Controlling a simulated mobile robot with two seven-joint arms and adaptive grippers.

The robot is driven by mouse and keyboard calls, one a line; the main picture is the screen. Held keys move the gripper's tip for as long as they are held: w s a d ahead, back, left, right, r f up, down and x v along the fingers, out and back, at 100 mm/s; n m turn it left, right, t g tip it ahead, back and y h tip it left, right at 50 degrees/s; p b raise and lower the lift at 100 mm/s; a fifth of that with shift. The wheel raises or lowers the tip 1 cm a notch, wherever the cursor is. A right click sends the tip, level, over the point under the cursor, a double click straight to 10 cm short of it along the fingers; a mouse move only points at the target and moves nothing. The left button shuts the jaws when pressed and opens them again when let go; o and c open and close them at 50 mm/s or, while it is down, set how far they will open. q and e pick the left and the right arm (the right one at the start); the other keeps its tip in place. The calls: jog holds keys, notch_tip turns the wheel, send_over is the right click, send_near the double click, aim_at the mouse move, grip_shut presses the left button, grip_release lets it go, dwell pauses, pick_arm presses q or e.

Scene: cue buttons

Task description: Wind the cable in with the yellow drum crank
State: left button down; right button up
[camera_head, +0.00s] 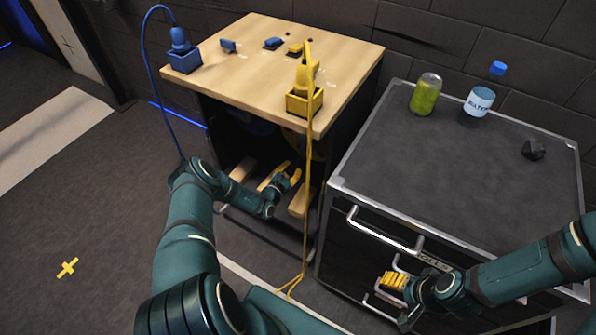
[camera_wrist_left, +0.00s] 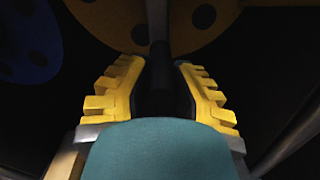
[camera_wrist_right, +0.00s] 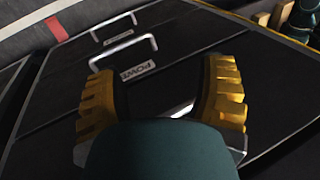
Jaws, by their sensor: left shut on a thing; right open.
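In the left wrist view the yellow drum (camera_wrist_left: 195,22), with round dark holes, fills the top behind a dark crank handle (camera_wrist_left: 159,75). My left gripper (camera_wrist_left: 158,92) is shut around that handle. In the head view my left gripper (camera_head: 280,178) reaches into the dark space under the wooden top, where the drum and crank are mostly hidden. The yellow cable (camera_head: 308,170) runs from the yellow plug (camera_head: 305,72) in a yellow box (camera_head: 304,103) down the bench front to the floor. My right gripper (camera_head: 394,281) is open and empty in front of the grey cabinet.
A blue drum (camera_wrist_left: 30,35) sits left of the yellow one. A blue plug with a blue cable (camera_head: 147,60) stands on the wooden bench (camera_head: 240,75). The grey cabinet (camera_head: 450,155) carries a green can (camera_head: 425,95), a water bottle (camera_head: 479,100) and a dark lump (camera_head: 534,150).

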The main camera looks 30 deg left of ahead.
pick_arm(q)
jog(key=shift+w+a+r+m+p, duration=0.15)
jog(key=shift+a+r+m, duration=0.25)
jog(key=shift+a+m, duration=0.5)
jog(key=shift+s+a+r+m+p, duration=0.15)
jog(key=shift+a+r+m, duration=0.35)
jog(key=shift+a, duration=0.6)
jog(key=shift+w+f, duration=0.1)
jog(key=c, duration=0.7)
grip_release()
jog(key=shift+f, duration=0.1)
jog(key=shift+c, duration=0.2)
jog(key=shift+d, duration=0.1)
jog(key=s, duration=1.2)
jog(key=shift+a, duration=0.2)
